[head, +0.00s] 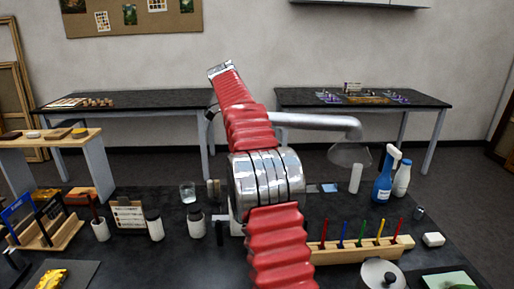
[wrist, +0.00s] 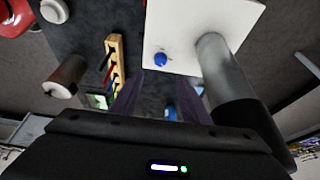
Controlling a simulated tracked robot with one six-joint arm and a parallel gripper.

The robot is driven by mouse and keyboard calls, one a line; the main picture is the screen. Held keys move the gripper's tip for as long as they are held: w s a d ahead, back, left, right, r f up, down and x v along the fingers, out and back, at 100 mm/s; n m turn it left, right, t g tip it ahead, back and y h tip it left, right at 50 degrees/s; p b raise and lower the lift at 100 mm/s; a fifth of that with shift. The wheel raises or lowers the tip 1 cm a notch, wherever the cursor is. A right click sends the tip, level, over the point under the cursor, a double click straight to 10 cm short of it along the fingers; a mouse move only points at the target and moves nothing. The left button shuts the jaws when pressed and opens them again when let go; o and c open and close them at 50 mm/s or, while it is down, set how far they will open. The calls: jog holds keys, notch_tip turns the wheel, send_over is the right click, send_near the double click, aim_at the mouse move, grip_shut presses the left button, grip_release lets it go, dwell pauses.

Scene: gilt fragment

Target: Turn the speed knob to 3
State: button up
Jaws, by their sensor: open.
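A round blue knob (wrist: 160,59), which I take as the speed knob, sits on a white square panel (wrist: 185,18) in the wrist view. No pointer mark or number is readable on it. A grey cylinder (wrist: 214,65) with a black end stands against the panel, right of the knob. My gripper (wrist: 162,82) is open, its two dark fingers spread apart and pointing toward the panel. The knob appears between and beyond the fingertips; I see no contact. In the head view my arm hides the gripper and most of the white device (head: 237,227).
A wooden rack (head: 360,249) with several coloured sticks stands right of my arm. A blue spray bottle (head: 383,178) and a white bottle (head: 402,179) stand behind it. Jars (head: 196,223) and a drinking glass (head: 187,191) stand left. A round lid (head: 382,276) lies near the front right.

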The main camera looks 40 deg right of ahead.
jog(key=shift+v, duration=0.95)
jog(key=s+a+r+n+t, duration=0.1)
jog(key=s+a+n+t, duration=0.1)
jog(key=s+a+n, duration=0.3)
jog(key=s+a+r+n+t+y, duration=0.15)
jog(key=a+n, duration=0.25)
jog(key=a, duration=0.4)
jog(key=s+a+n+t, duration=0.1)
jog(key=s+a+n, duration=0.3)
jog(key=s+a, duration=0.15)
jog(key=s+a+f+n+t+y, duration=0.2)
jog(key=s+a+f+n+t, duration=0.1)
jog(key=s+a+f+n, duration=0.8)
jog(key=s+a+f, duration=0.2)
jog(key=s, duration=0.3)
jog(key=shift+s+a+f+n+t, duration=0.25)
jog(key=shift+a+n+t, duration=0.05)
jog(key=shift+a+t, duration=0.1)
